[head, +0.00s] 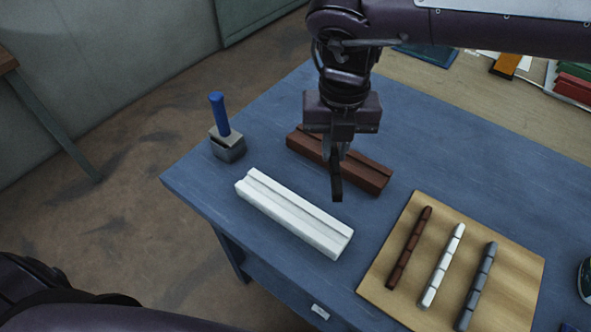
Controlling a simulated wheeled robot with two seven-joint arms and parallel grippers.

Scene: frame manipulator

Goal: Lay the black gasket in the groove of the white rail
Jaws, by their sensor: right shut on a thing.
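The white rail (290,213) lies on the blue table, with a groove running along its top. My right gripper (337,157) hangs from above, between the white rail and a brown rail (368,175) in the picture. It is shut on a dark strip, the black gasket (337,188), which points down below the fingers. The gasket's tip shows just above and right of the white rail's middle in the picture. I cannot tell its exact height over the table. My left gripper is not visible; only part of my left arm shows at the lower left.
A wooden board (410,210) holds a brown strip (409,248), a white strip (442,266) and a grey strip (477,287). A grey block with a blue handle (219,115) stands near the table's left edge. The blue table (470,150) is clear at the back right.

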